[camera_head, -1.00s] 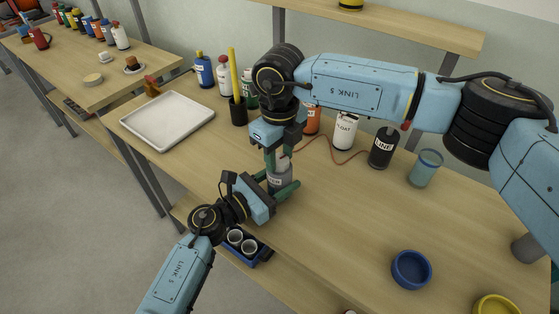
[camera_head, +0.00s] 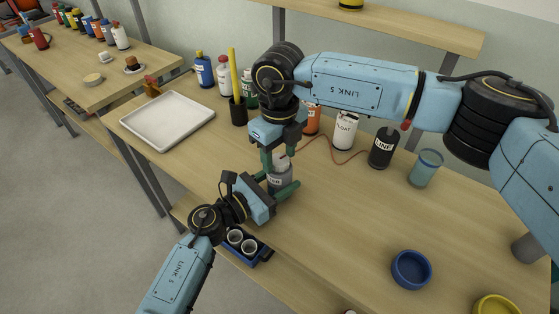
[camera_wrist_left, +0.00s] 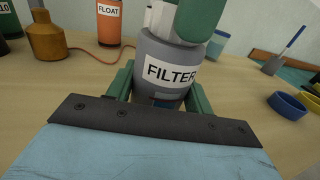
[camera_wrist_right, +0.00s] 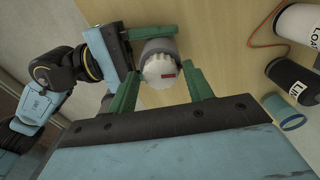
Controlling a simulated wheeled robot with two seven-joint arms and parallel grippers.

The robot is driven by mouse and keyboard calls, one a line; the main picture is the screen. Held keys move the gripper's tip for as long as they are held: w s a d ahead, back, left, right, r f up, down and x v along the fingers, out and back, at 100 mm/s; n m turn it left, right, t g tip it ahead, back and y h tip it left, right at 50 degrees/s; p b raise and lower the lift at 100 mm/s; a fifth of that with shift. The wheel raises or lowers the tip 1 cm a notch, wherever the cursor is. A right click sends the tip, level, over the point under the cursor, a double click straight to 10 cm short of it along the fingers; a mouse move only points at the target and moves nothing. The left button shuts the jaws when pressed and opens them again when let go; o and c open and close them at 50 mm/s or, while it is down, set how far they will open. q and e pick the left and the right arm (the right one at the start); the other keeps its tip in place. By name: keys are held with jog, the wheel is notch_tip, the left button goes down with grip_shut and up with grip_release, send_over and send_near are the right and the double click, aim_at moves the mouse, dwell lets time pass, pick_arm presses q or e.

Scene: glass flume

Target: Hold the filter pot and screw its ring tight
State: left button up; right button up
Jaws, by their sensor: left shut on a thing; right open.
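The filter pot (camera_wrist_left: 165,66) is a grey cylinder with a white FILTER label, upright on the table; it also shows in the head view (camera_head: 279,181). My left gripper (camera_wrist_left: 160,95) is shut around its body from the near side. The pale ring (camera_wrist_right: 160,66) on top of the pot, with a small red mark, faces the right wrist camera. My right gripper (camera_wrist_right: 160,88) points down over the pot from above, open, with one finger on either side of the ring. In the head view the right gripper (camera_head: 275,160) hides part of the pot's top.
A white tray (camera_head: 168,120) lies to the left, beside a dark cup holding a yellow rod (camera_head: 237,85). A blue dish (camera_head: 411,269) is at front right; the table between is clear.

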aim_at(280, 159)
jog(key=shift+r, duration=2.9)
pick_arm(q)
jog(key=o, duration=1.1)
jog(key=shift+o, duration=0.2)
jog(key=shift+a, duration=0.1)
